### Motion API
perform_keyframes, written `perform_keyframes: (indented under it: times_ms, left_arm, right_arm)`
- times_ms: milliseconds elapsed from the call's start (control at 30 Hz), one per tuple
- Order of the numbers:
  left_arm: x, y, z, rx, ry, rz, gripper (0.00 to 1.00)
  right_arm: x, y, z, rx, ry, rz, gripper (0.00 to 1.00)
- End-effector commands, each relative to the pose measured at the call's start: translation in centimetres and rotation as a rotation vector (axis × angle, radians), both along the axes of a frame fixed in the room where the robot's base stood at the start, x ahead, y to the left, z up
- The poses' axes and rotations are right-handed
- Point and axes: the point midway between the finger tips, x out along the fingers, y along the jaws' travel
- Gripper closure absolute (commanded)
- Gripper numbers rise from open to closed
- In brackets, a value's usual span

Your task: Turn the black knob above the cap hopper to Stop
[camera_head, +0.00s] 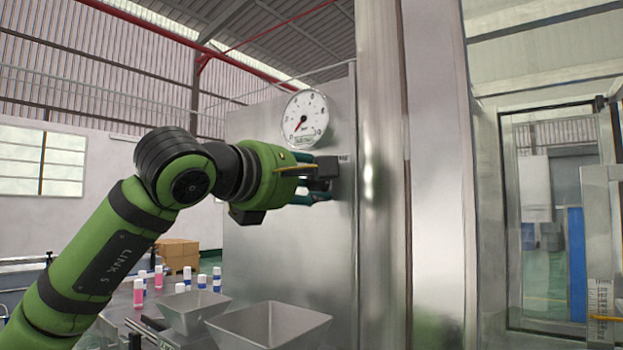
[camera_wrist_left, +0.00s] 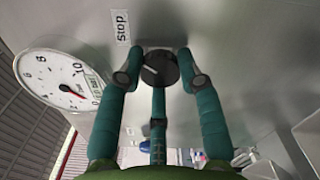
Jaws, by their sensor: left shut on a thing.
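The black knob (camera_wrist_left: 160,68) sits on the metal panel in the left wrist view, with a short white mark on the left part of its face. A "Stop" label (camera_wrist_left: 121,27) is on the panel to the upper left of the knob. My left gripper (camera_wrist_left: 161,72) is shut on the knob, with one green finger on each side and a third below. In the head view my left gripper (camera_head: 318,181) reaches right to the panel, and its fingers hide most of the knob. My right gripper is in neither view.
A round white gauge (camera_head: 305,116) is on the panel just above my left gripper. Two open metal hoppers (camera_head: 268,328) (camera_head: 193,311) stand below. Several small bottles (camera_head: 202,281) stand behind them. A tall metal column (camera_head: 382,180) is close on the right.

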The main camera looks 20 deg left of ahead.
Motion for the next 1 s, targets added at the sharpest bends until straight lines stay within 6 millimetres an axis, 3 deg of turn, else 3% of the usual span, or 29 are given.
perform_keyframes:
  times_ms: [400, 933, 967, 1000]
  left_arm:
    - [0.12, -0.04, -0.28, 0.175, -0.055, 0.000, 0.96]
    - [0.12, -0.03, -0.30, 0.197, -0.064, 0.001, 0.96]
    - [0.12, -0.03, -0.30, 0.196, -0.064, 0.001, 0.60]
    - [0.12, -0.02, -0.29, 0.196, -0.064, 0.001, 0.44]
  right_arm:
    - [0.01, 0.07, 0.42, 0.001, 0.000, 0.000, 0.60]
    - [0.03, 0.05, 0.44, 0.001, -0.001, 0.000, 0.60]
    - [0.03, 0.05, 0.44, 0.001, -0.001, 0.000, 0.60]
    - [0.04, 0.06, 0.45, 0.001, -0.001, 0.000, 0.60]
